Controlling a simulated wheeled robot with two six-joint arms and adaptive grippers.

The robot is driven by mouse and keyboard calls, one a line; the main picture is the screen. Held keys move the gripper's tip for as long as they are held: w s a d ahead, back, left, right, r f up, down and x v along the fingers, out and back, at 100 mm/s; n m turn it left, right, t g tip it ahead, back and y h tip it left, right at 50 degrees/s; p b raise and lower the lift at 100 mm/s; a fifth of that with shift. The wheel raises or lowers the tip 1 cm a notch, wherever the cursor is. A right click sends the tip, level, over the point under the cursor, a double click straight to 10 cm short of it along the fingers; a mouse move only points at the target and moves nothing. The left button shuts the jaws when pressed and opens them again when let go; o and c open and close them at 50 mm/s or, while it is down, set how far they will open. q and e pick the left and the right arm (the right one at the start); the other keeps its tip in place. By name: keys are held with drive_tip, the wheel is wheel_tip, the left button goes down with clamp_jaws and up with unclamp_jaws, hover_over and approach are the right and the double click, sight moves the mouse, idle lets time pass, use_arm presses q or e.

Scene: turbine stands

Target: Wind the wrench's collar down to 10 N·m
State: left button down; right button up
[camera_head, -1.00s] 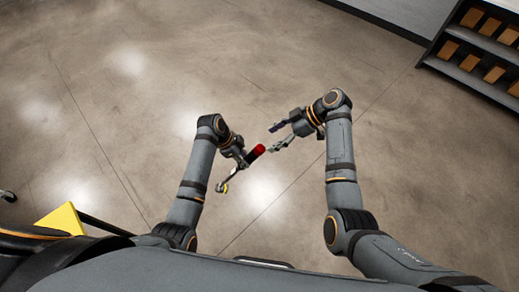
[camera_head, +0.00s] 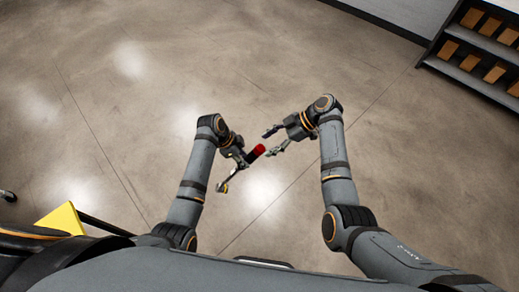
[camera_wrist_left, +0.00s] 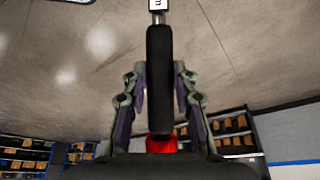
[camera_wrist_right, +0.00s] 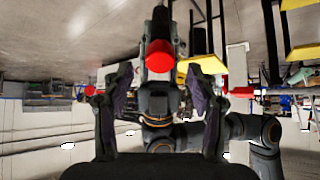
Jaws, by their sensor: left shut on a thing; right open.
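The wrench has a black handle (camera_wrist_left: 160,75), a red collar (camera_head: 257,152) at one end and a metal neck (camera_wrist_left: 156,17) with a partly cut-off white label. My left gripper (camera_head: 237,163) is shut on the wrench's handle and holds it slantwise above the floor. In the left wrist view the red collar (camera_wrist_left: 161,145) is partly hidden behind the handle. My right gripper (camera_head: 268,143) is open, its fingers pointing at the collar. In the right wrist view the collar's round red end (camera_wrist_right: 159,56) faces me between the open fingers; I cannot tell whether they touch it.
A dark shelf (camera_head: 470,62) with several brown boxes stands at the upper right, away from the arms. A yellow piece (camera_head: 61,219) lies at the lower left beside my body. Bare floor (camera_head: 120,120) surrounds both grippers. Yellow structures (camera_wrist_right: 300,48) show behind in the right wrist view.

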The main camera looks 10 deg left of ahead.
drive_tip(key=shift+x, duration=1.1)
drive_tip(key=shift+d, duration=0.1)
clamp_jaws()
drive_tip(key=m, duration=0.3)
drive_tip(key=shift+t, duration=0.4)
drive_tip(key=shift+r, duration=0.1)
drive_tip(key=shift+o, duration=0.4)
unclamp_jaws()
drive_tip(key=shift+w, duration=0.1)
drive_tip(key=shift+o, duration=0.8)
